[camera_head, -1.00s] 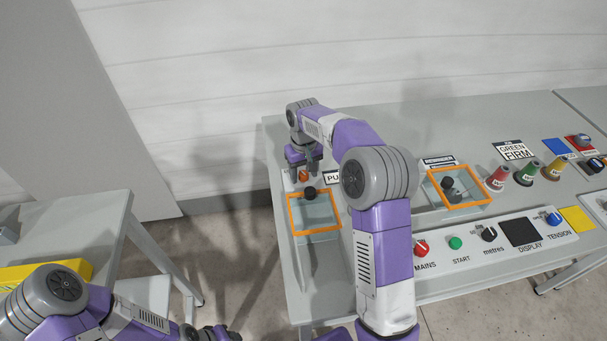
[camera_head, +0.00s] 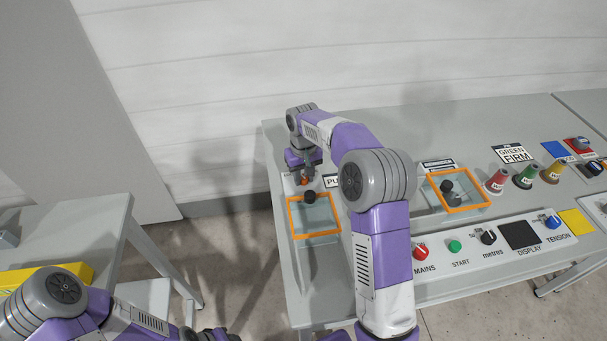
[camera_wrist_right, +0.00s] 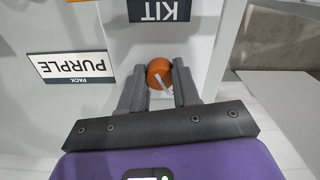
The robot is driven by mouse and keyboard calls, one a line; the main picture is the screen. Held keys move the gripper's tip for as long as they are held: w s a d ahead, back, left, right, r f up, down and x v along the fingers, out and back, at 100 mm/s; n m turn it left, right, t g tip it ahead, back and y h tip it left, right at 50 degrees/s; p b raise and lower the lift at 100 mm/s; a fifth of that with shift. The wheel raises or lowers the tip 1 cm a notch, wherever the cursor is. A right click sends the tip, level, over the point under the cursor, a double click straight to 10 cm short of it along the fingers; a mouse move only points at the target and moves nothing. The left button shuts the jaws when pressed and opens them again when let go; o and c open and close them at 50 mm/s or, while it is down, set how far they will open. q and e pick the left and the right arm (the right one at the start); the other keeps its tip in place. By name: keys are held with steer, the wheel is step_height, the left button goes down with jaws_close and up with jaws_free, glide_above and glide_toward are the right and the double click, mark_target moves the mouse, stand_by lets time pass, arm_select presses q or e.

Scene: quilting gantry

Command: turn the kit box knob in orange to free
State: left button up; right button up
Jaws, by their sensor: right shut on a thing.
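The orange kit box knob (camera_wrist_right: 160,74), with a pale pointer mark, sits below the upside-down KIT label (camera_wrist_right: 160,8) in the right wrist view. My right gripper (camera_wrist_right: 162,88) is shut on it, one finger on each side. In the head view the knob (camera_head: 304,182) is mostly hidden under my right gripper (camera_head: 307,175) at the table's far left. My left gripper (camera_head: 218,334) is cut off at the bottom edge, and its fingers are not clear.
An orange-framed lid (camera_head: 314,233) with a black knob (camera_head: 309,196) is just in front of my right gripper. A PURPLE label (camera_wrist_right: 73,66) lies beside it. A second orange frame (camera_head: 473,207), several coloured cones and a control panel (camera_head: 467,262) stand to the right.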

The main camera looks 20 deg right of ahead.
mark_target(303, 177)
steer(key=m+p, duration=0.2)
steer(key=shift+r+m+p, duration=0.25)
steer(key=shift+m+p, duration=0.1)
steer(key=shift+m, duration=0.05)
steer(key=m+p, duration=0.2)
steer(key=shift+m, duration=0.3)
steer(key=m+p, duration=0.2)
steer(key=m, duration=0.2)
steer(key=shift+f+p, duration=0.1)
steer(key=shift+p, duration=0.25)
steer(key=shift+m+p, duration=0.5)
steer(key=shift+m, duration=0.4)
steer(key=shift+f, duration=0.1)
steer(key=o, duration=1.1)
steer(key=shift+c, duration=0.2)
steer(key=shift+r+p, duration=0.85)
steer(key=shift+r, duration=2.95)
